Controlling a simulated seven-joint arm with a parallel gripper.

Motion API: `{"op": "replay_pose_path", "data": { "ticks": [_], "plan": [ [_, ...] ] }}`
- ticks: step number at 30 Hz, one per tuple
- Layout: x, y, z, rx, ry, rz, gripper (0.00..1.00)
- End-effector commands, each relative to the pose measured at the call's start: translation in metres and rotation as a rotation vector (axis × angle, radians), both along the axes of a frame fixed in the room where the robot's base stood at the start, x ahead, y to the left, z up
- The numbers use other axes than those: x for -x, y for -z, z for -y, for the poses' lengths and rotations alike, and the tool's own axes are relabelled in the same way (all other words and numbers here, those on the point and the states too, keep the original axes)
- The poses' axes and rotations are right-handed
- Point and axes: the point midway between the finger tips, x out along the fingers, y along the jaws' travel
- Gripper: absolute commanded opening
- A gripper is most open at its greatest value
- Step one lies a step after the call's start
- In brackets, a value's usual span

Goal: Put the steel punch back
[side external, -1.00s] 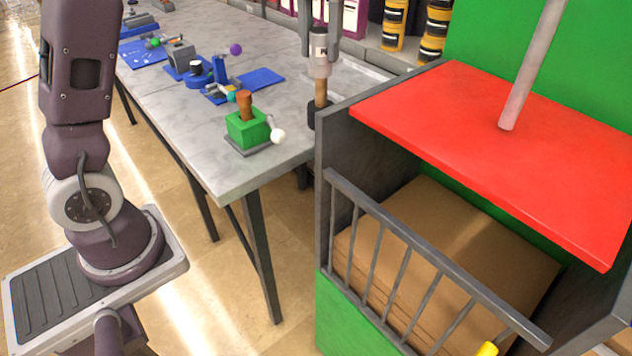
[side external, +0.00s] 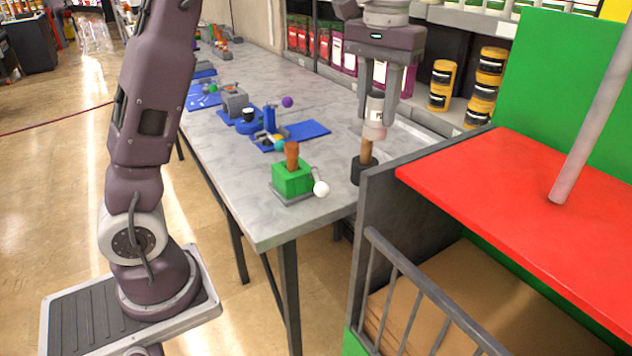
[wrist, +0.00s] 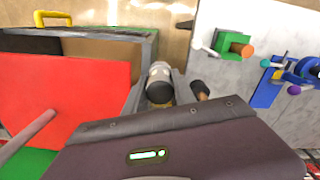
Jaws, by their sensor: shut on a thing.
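My gripper (side external: 385,92) hangs over the table's right end, near the red-topped cabinet. It is shut on a pale grey cylinder with partly hidden lettering, apparently the steel punch (side external: 376,112). In the wrist view the cylinder (wrist: 159,72) shows between my fingers (wrist: 157,95), with a dark end. In the side view a brown rod (side external: 366,151) and a black cup-like piece (side external: 361,172) line up below it. I cannot tell whether these touch the cylinder or stand apart. A brown rod (wrist: 200,91) also shows right of my fingers in the wrist view.
A green block with a brown peg (side external: 293,180) and white ball stands left of the gripper. Several blue fixtures (side external: 268,135) line the grey table (side external: 235,205) farther back. The red-topped cabinet (side external: 500,195) with a pale upright post (side external: 590,120) is close at right.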

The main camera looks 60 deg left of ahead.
Motion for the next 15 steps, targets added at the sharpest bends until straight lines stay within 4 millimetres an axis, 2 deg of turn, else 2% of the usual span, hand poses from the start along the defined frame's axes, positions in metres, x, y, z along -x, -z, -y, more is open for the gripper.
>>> {"op": "replay_pose_path", "data": {
  "ticks": [1,5,9,12,15],
  "plan": [
    [-0.002,0.003,-0.02,0.0,-0.114,0.0,0.0],
    [-0.002,0.012,-0.077,-0.001,-0.478,-0.001,0.0],
    [0.009,0.022,-0.146,0.0,-0.92,-0.001,0.0],
    [0.021,0.029,-0.187,0.0,-1.191,0.0,0.0],
    [0.032,0.033,-0.214,0.001,-1.377,0.0,0.0]
  ]
}}
